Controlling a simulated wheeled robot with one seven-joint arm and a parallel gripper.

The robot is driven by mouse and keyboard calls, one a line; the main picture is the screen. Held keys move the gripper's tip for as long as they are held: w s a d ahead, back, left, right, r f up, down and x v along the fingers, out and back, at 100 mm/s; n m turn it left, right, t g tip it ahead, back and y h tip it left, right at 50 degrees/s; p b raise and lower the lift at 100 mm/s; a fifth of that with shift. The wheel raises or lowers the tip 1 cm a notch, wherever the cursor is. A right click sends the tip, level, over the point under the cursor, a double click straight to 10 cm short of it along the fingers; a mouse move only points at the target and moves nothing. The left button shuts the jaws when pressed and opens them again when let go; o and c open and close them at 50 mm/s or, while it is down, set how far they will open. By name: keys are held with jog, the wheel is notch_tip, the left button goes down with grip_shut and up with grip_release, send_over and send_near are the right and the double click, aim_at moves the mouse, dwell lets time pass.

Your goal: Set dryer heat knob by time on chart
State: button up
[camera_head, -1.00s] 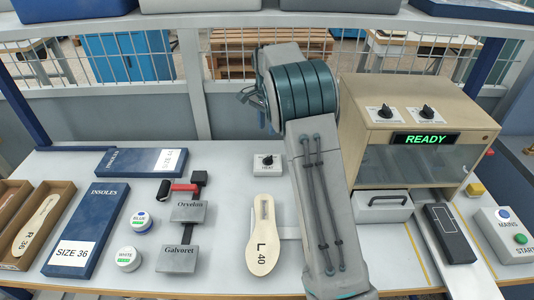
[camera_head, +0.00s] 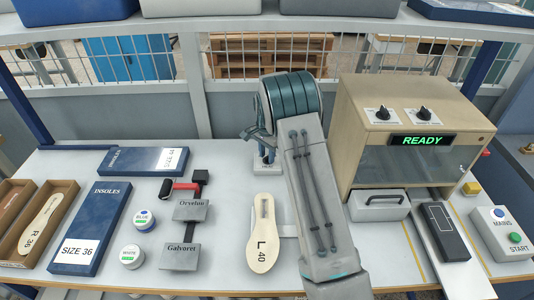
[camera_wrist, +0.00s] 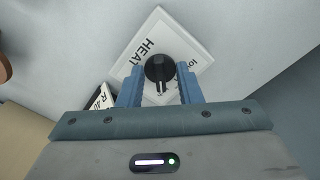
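The black heat knob (camera_wrist: 160,70) sits on a white plate (camera_wrist: 178,42) marked HEAT in the wrist view. My gripper (camera_wrist: 160,88) points at it with its two blue fingers apart, one on each side of the knob's near part. I see no clear grip; whether a finger touches the knob I cannot tell. In the head view my gripper (camera_head: 262,148) hides the knob and most of its plate (camera_head: 267,168). The beige dryer (camera_head: 410,115) at right has two black knobs on top and a green READY display (camera_head: 422,140). I cannot make out a time chart.
An insole marked L 40 (camera_head: 263,238) lies just in front of the heat plate. Stamps marked Oryelon (camera_head: 191,211) and Galvoret (camera_head: 181,256), two jars and blue insole boxes (camera_head: 90,222) lie to the left. A button box (camera_head: 505,232) is at far right.

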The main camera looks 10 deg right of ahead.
grip_shut()
jog(key=shift+n+b, duration=0.3)
jog(key=shift+b, duration=0.1)
jog(key=n+b, duration=0.2)
jog(key=n, duration=0.1)
jog(key=shift+s+f+n, duration=0.1)
jog(key=shift+n, duration=0.3)
jog(key=shift+d+n+b, duration=0.15)
jog(key=shift+n+b, duration=0.95)
jog(key=shift+n, duration=1.1)
grip_release()
